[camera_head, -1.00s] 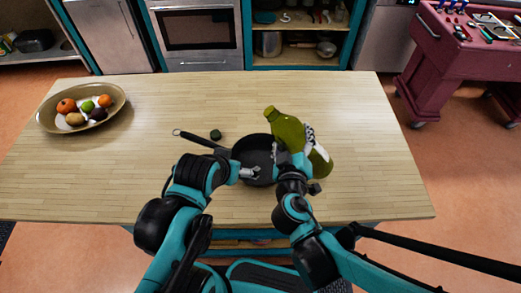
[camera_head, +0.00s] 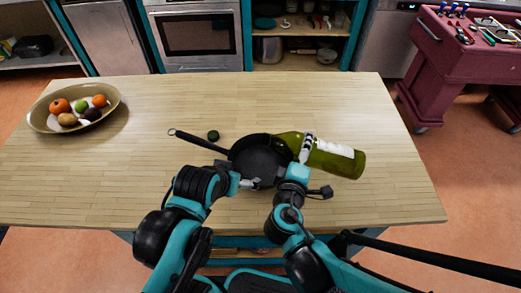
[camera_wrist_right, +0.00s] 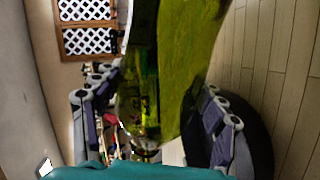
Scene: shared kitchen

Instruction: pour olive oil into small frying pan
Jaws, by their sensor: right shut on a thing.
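The small black frying pan (camera_head: 258,164) sits on the wooden table, its handle (camera_head: 199,143) pointing to the upper left. The green olive oil bottle (camera_head: 290,143) with a white label lies tipped almost level, its neck end over the pan's right rim and its base out to the right. My right gripper (camera_head: 305,148) is shut around the bottle; the bottle also fills the right wrist view (camera_wrist_right: 170,70) between the fingers. No oil stream is visible. My left gripper (camera_head: 250,184) is at the pan's near edge; whether its fingers grip the rim is unclear.
A bowl of fruit (camera_head: 50,122) stands at the table's far left. The back and right of the tabletop (camera_head: 300,95) are clear.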

